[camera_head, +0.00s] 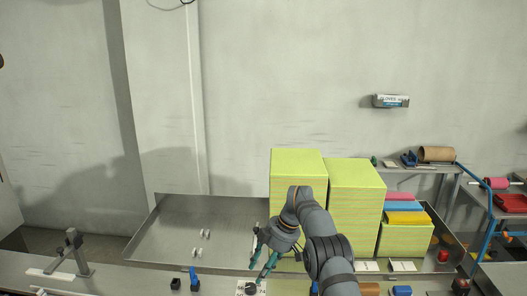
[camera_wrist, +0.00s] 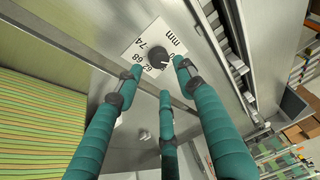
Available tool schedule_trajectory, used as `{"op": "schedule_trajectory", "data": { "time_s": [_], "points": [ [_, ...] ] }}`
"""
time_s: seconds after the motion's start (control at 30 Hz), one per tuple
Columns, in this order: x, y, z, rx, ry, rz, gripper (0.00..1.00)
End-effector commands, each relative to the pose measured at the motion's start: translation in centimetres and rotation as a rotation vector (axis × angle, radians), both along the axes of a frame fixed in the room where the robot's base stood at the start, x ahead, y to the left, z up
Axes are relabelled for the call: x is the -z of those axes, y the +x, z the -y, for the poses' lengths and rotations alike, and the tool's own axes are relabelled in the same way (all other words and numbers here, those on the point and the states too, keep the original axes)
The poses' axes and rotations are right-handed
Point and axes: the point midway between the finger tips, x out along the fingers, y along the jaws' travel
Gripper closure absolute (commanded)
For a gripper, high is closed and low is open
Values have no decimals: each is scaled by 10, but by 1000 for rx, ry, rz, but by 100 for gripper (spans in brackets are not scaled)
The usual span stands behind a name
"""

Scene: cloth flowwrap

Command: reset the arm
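My gripper (camera_head: 261,273) has teal fingers with dark joints and points down at the front edge of the steel table, left of my grey arm. In the wrist view its fingers (camera_wrist: 158,80) are spread apart with nothing held between them. A black dial knob (camera_wrist: 158,57) on a white plate (camera_wrist: 140,47) marked with numbers and "mm" lies just past the fingertips. The same plate shows below the gripper in the head view (camera_head: 251,288). I cannot tell whether any finger touches the knob.
Tall yellow-green cloth stacks (camera_head: 298,172) stand close behind my arm, with pink, blue and yellow cloths (camera_head: 405,218) to the right. The steel tray table (camera_head: 170,225) is mostly bare at left. A blue-framed cart (camera_head: 487,215) stands far right.

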Motion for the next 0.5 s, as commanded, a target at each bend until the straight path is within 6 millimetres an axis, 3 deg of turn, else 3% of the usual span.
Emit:
{"op": "schedule_trajectory", "data": {
  "time_s": [0.3,0.4,0.5],
  "points": [
    [60,1,-24,1,0,-1,62],
    [72,2,-29,2,0,1,62],
    [70,3,-28,21,1,4,62]
  ]
}}
